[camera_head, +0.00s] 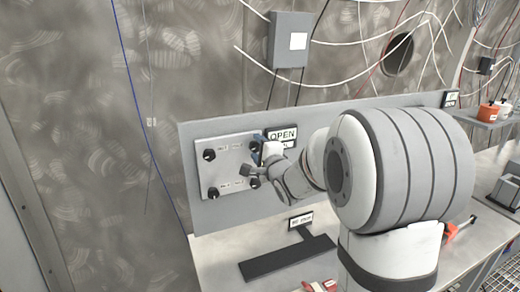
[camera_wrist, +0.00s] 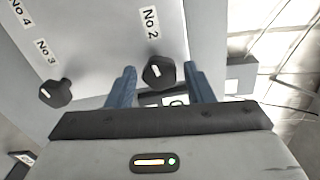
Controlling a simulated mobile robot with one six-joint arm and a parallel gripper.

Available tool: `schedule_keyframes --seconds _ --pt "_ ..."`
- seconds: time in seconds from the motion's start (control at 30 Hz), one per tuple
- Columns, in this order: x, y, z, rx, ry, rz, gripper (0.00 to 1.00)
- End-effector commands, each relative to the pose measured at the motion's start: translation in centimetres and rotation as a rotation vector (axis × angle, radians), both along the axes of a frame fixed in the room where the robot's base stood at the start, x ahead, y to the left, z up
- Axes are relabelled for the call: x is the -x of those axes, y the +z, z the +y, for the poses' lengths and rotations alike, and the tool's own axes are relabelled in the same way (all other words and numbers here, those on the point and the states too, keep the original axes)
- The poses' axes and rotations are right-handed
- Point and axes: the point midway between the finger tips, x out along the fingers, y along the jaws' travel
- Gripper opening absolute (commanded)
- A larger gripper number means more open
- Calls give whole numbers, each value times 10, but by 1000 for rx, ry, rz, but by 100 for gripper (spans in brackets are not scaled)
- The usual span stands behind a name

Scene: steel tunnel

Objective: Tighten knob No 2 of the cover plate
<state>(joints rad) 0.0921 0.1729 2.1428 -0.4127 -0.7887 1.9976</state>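The light grey cover plate (camera_head: 228,168) is fixed to a grey panel in the head view, with dark knobs near its corners. In the wrist view, knob No 2 (camera_wrist: 158,72) is a black faceted knob with a white mark, beside its "No 2" label. My gripper (camera_wrist: 160,76) is open, with one blue finger on each side of this knob and a visible gap on both sides. In the head view my gripper (camera_head: 263,150) is at the plate's upper right corner and partly hides the knob there. Knob No 3 (camera_wrist: 56,93) is to the left in the wrist view.
An "OPEN" sign (camera_head: 283,134) is right behind my gripper on the panel. A grey box (camera_head: 291,40) with cables hangs on the wall above. A dark flat piece (camera_head: 288,258) lies on the bench below the plate. An orange pot (camera_head: 488,112) stands on a shelf far right.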

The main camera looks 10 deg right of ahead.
Motion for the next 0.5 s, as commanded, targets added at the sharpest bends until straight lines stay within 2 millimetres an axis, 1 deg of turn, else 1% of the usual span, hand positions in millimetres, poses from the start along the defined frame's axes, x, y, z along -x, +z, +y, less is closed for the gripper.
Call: schedule_keyframes --seconds 0.03,0.1,0.33,0.43,0.5 --pt "0 0 0 0 0 0 52" --pt "0 0 0 0 0 0 55" --pt "1 0 0 0 0 0 55" --pt "8 -1 -2 0 -1 0 55" --pt "17 -1 -4 0 -1 -2 55"
